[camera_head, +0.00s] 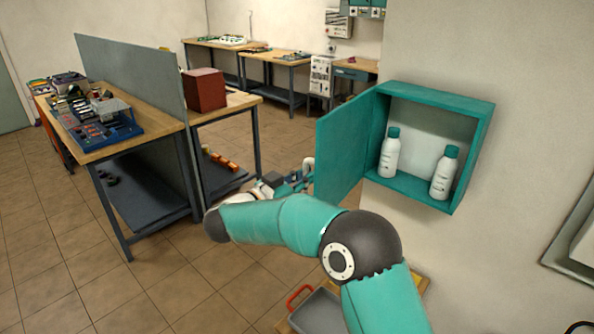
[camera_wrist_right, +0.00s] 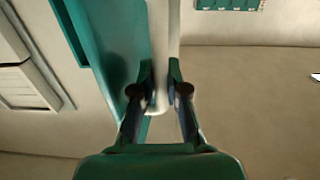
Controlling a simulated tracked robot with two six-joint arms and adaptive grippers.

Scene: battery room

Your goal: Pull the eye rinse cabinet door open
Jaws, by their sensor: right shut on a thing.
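The green eye rinse cabinet (camera_head: 436,98) hangs on the right wall. Its door (camera_head: 343,146) is hinged on the left and stands wide open, swung out from the box. Two white bottles with green caps, one at the left (camera_head: 390,155) and one at the right (camera_head: 443,176), stand inside. My right gripper (camera_head: 300,177) is at the outer side of the door, near its free edge. In the right wrist view its fingers (camera_wrist_right: 160,88) are closed around the pale door handle (camera_wrist_right: 160,42), beside the green door (camera_wrist_right: 108,48). My left gripper is not in view.
A workbench (camera_head: 150,122) with a grey divider (camera_head: 130,70) and a red box (camera_head: 204,90) stands at the left. A grey tray with a red handle (camera_head: 299,297) is below my right arm. Tiled floor (camera_head: 65,250) is clear at the lower left.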

